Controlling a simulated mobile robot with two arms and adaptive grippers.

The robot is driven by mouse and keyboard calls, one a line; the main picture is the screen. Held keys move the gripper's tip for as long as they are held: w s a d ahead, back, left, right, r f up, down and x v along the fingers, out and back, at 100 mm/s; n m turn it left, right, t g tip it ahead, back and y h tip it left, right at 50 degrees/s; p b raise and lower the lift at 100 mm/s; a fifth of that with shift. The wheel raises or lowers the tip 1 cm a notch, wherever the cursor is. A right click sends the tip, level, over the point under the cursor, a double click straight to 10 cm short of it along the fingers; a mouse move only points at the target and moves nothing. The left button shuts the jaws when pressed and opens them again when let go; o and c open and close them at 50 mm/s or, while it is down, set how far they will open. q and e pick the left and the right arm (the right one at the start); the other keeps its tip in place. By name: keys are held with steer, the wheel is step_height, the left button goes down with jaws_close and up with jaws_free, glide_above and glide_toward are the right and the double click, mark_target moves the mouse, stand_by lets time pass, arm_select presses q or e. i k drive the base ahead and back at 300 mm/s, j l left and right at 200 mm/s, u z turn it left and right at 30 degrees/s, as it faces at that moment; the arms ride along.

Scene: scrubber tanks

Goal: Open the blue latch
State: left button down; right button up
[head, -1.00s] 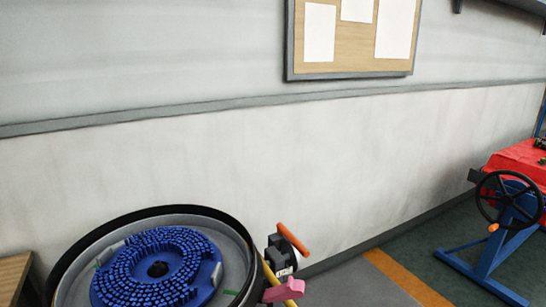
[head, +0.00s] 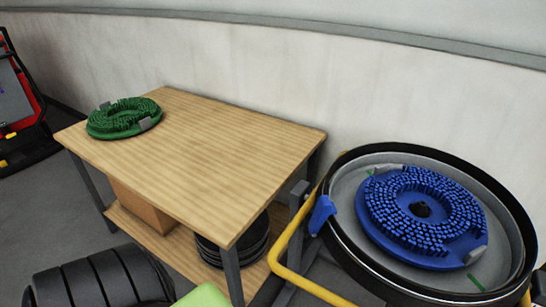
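A blue latch-like piece (head: 321,214) sits at the left outer side of a round black-rimmed housing (head: 521,225), close to a yellow tube. It stands tilted; I cannot tell from this view whether it is open or shut. A round brush with blue bristles (head: 440,200) lies inside the housing, bristles up. Neither of my grippers is in view.
A wooden table (head: 215,150) stands left of the housing, with a green brush (head: 123,118) on it and a cardboard box (head: 143,207) below. The yellow tube (head: 284,244) runs between table and housing. A black ribbed object (head: 100,280) and a green piece (head: 203,296) are in front.

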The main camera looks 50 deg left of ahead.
mark_target(323, 208)
steer(key=u, duration=0.95)
